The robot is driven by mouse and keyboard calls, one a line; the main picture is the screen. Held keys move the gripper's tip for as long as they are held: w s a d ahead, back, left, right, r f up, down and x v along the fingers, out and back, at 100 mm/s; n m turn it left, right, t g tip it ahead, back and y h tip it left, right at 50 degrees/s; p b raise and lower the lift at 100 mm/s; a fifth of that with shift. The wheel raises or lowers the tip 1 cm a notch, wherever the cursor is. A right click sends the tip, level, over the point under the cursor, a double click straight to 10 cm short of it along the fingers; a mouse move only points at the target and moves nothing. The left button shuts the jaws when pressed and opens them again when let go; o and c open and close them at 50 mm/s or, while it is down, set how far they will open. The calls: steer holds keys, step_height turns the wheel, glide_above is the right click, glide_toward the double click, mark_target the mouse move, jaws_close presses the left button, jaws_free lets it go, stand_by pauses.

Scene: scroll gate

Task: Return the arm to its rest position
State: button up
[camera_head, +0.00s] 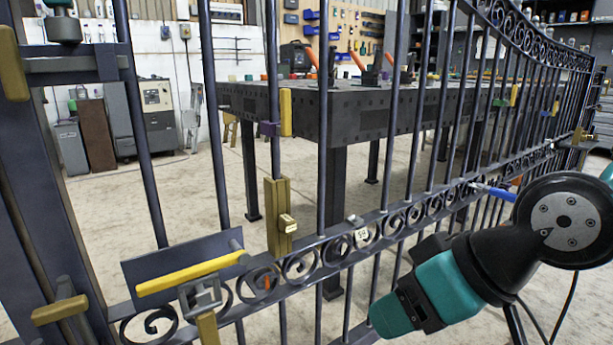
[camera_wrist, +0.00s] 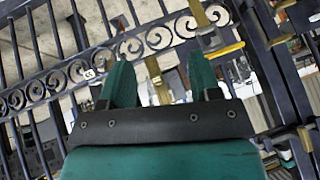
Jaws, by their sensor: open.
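My gripper (camera_head: 392,316) is at the lower right of the head view, on this side of the dark scroll gate (camera_head: 325,130), pointing down and left. In the wrist view its two teal fingers (camera_wrist: 162,80) are apart with nothing held between them. The gate's bars and scroll row show beyond the fingers in the wrist view (camera_wrist: 60,79). My arm (camera_head: 490,265) reaches in from the right and hides part of the gate's lower rail. Whether the fingers touch the gate cannot be told.
A dark plate with a yellow strip (camera_head: 190,270) and a grey clamp (camera_head: 201,294) sit at the gate's lower left. A brass block (camera_head: 279,215) is on a bar. A dark workbench (camera_head: 370,105) stands behind the gate. Concrete floor (camera_head: 190,195) lies open at left.

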steer(key=s+d+r+g+h+p, duration=0.2)
steer(key=s+d+r+g+p, duration=0.25)
steer(key=s+r, duration=0.2)
step_height(320, 180, up, 36)
steer(key=p, duration=3.6)
steer(key=shift+s+a+p, duration=0.3)
steer(key=shift+f+t, duration=0.1)
steer(key=shift+t, duration=0.15)
steer(key=shift+a+n, duration=0.1)
steer(key=shift+n, duration=0.2)
